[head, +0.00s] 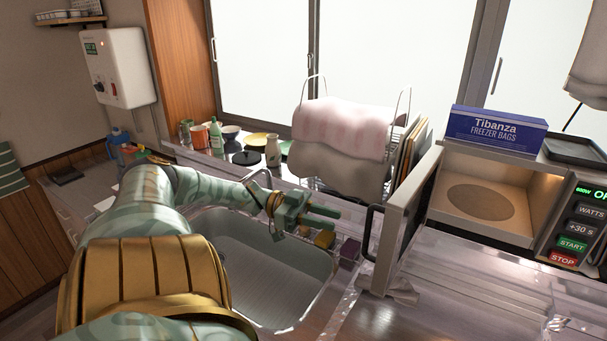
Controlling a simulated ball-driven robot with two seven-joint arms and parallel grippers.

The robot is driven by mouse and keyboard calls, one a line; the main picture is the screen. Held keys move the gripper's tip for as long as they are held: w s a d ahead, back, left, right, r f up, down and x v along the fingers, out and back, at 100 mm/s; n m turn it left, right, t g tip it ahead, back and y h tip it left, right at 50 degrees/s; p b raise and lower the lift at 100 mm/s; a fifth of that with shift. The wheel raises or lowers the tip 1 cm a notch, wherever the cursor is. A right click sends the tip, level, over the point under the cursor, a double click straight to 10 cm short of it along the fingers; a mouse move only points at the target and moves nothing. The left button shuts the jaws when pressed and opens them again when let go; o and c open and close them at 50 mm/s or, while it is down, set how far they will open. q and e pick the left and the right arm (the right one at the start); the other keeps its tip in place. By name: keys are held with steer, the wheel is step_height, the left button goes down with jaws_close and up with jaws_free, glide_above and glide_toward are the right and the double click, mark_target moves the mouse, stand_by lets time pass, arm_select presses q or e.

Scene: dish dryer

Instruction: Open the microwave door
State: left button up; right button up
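The microwave (440,212) stands at the right on the counter. Its door (405,225) is swung wide open towards me and to the left, with the lit, empty cavity and round plate (481,202) in plain view. The dark door handle (369,232) is on the door's left side. My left gripper (328,218) is over the right part of the sink, left of the handle and apart from it. Its two fingers point right with a small gap and nothing between them. My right gripper is out of view.
A sink (265,275) lies under my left arm, with small sponges (324,239) at its rim. A dish rack with towels (340,130) stands behind. A freezer bag box (495,130) and dark tray (575,149) sit atop the microwave. Counter before it is mostly clear.

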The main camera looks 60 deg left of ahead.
arm_select(q)
steer(key=v, duration=0.6)
steer(key=shift+s+a, duration=0.15)
steer(key=shift+a, duration=0.15)
